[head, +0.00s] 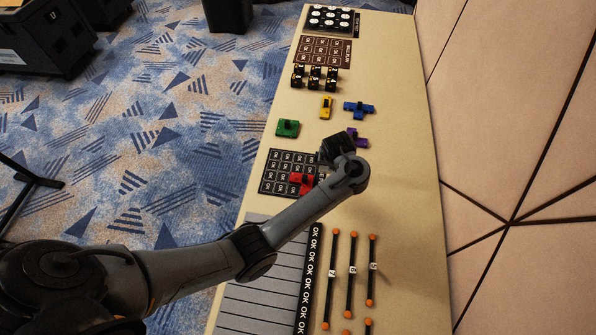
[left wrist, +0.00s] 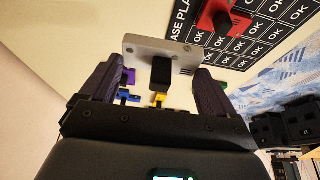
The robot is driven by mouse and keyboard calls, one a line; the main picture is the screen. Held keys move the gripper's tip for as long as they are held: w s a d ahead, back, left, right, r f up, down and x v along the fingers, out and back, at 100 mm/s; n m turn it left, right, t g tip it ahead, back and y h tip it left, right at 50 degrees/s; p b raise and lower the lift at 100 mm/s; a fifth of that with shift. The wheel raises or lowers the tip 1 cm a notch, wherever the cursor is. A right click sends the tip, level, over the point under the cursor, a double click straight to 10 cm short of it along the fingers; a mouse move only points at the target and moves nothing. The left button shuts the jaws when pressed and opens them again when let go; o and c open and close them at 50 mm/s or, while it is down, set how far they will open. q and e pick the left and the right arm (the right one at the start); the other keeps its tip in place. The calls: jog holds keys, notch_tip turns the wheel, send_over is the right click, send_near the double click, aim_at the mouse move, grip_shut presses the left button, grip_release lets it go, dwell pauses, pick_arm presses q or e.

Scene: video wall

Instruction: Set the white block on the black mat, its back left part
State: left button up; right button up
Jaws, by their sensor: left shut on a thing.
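The white block (left wrist: 139,50), a pale bar with a black knob, is between the two fingers of my left gripper (left wrist: 158,80) in the left wrist view. In the head view my left gripper (head: 337,150) is over the table just right of the black mat's back part, and I cannot make out the white block there. The black mat (head: 270,179) has a grid of OK cells; it also shows at the upper right of the left wrist view (left wrist: 236,46). A red block (head: 303,179) lies on its right part. My right gripper is not in view.
Green (head: 288,128), yellow (head: 326,107), blue (head: 359,109) and purple (head: 361,141) blocks lie behind and beside the mat. A brown grid mat (head: 323,50) is farther back. Orange-ended rods (head: 351,272) and a grey slatted panel (head: 257,285) are nearer. A panelled wall (head: 510,130) stands right.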

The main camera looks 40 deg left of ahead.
pick_arm(q)
jog(key=shift+w+a+f, duration=0.1)
jog(key=shift+a+f, duration=0.15)
jog(key=shift+a, duration=0.05)
jog(key=a+f+b, duration=0.1)
jog(key=a+f, duration=0.1)
jog(key=a, duration=0.1)
jog(key=s+a+f+b, duration=0.1)
jog(key=a+f+b, duration=0.1)
jog(key=a, duration=0.2)
jog(key=a+f+b, duration=0.2)
jog(key=a, duration=0.1)
jog(key=shift+s+a, duration=0.15)
jog(key=shift+a, duration=0.1)
notch_tip(320, 180, down, 4)
jog(key=b, duration=0.3)
jog(key=shift+f, duration=0.1)
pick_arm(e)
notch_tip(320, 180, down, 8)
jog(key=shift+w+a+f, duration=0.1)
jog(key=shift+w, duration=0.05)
pick_arm(q)
jog(key=shift+f, duration=0.1)
jog(key=o, duration=0.9)
jog(key=shift+o, duration=0.2)
